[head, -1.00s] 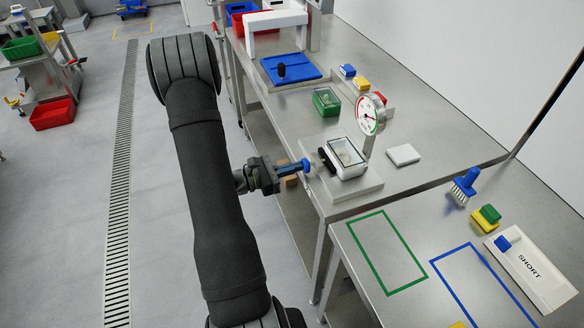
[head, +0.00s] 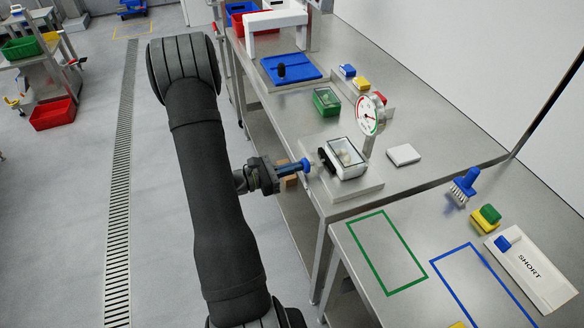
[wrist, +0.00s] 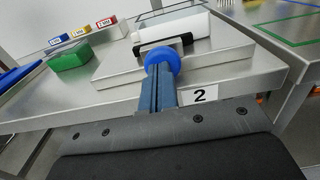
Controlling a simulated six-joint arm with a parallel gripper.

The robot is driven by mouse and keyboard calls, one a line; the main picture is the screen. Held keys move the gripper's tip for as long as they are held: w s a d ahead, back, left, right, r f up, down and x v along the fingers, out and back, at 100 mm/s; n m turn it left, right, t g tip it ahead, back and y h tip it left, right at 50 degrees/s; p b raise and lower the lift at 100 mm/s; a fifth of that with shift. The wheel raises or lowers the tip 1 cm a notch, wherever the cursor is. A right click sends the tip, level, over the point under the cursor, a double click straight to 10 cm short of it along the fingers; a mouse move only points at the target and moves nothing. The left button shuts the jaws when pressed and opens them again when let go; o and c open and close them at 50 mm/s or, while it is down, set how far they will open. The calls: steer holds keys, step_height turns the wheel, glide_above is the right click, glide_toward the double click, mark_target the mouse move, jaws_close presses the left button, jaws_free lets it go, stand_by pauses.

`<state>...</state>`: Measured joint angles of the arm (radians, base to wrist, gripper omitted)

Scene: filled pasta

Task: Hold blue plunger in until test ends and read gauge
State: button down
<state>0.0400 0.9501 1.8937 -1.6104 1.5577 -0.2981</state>
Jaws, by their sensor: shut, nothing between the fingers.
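The blue plunger (head: 305,165) is a round blue knob on the left side of the white test box (head: 347,172), next to a black bar. It also shows in the wrist view (wrist: 162,59). My gripper (head: 298,167) is shut, with its blue fingers in line with the plunger. In the wrist view its fingertips (wrist: 159,76) appear to rest against the knob's near face; the exact contact is hidden. The box has a clear lid with pale pieces beneath. The round gauge (head: 371,113) stands behind the box; its needle is too small to read.
The box stands on a grey plate (head: 368,188) near the table's edge. A green container (head: 327,101) and a white block (head: 403,155) are nearby. The right-hand table holds green and blue outlines, a brush (head: 465,184) and a tray marked SHORT (head: 535,275).

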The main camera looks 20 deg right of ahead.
steer(key=a, duration=1.4)
steer(key=d, duration=1)
steer(key=shift+d, duration=0.3)
